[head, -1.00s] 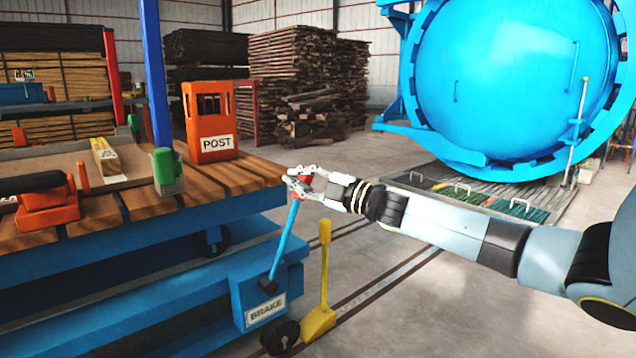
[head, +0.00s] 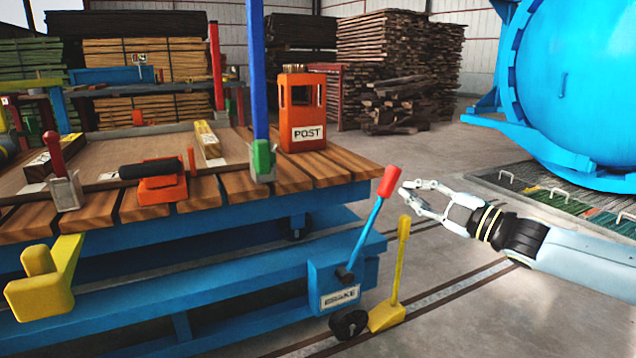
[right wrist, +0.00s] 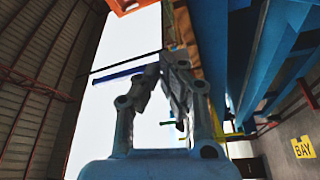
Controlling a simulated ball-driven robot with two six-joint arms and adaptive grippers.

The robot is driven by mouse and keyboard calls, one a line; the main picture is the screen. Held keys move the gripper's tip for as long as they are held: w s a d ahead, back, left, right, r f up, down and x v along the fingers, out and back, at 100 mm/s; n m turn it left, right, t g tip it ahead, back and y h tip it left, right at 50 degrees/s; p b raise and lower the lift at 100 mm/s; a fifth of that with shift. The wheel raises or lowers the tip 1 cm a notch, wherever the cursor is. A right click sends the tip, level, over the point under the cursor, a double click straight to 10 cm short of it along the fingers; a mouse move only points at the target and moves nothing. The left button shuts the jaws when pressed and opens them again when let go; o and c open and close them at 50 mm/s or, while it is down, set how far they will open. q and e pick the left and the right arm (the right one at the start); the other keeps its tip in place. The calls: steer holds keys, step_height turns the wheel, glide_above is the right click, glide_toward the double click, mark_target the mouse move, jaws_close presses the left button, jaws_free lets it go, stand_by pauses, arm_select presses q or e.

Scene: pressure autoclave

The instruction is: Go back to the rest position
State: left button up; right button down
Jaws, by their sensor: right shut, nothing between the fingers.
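My right gripper (head: 405,188) is shut and empty in the head view. It is in the air just right of the red knob (head: 389,181) of the brake lever (head: 365,236), with a small gap between them. The lever is blue and leans up to the right from the blue box marked BRAKE (head: 340,297) on the cart. In the right wrist view my right gripper's fingers (right wrist: 168,75) are close together with nothing held. My left gripper is not in view.
The cart's plank deck (head: 285,175) carries an orange POST box (head: 302,112) and an orange tool with a black handle (head: 160,185). A yellow wedge with an upright handle (head: 388,315) stands by the wheel.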

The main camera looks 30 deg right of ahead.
steer(key=s+a+f+m+g+h, duration=0.2)
steer(key=s+a+f+m, duration=0.2)
steer(key=s+f, duration=0.4)
steer(key=s+a+f+m+g+h, duration=0.35)
steer(key=s+f, duration=0.25)
steer(key=f, duration=0.3)
steer(key=s+a+f+m+g+h, duration=0.1)
steer(key=s+a+f+m+g, duration=0.2)
steer(key=s+f, duration=0.5)
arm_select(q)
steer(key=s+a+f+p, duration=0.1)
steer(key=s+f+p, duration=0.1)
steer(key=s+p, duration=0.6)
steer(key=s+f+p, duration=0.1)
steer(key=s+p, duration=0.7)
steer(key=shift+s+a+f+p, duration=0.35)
arm_select(e)
steer(key=s+a+f+m+g, duration=0.1)
steer(key=s+f+m+g, duration=0.1)
steer(key=s, duration=0.9)
steer(key=s+a+f+m+g, duration=0.1)
steer(key=s+f+g, duration=0.3)
steer(key=s, duration=0.8)
steer(key=s+a+f+m+g, duration=0.1)
steer(key=s+f+m+g, duration=0.2)
steer(key=s, duration=0.8)
step_height(320, 180, down, 2)
steer(key=shift+s+a+f+m+h, duration=0.25)
steer(key=shift+s+m+h, duration=0.2)
steer(key=shift+m, duration=0.1)
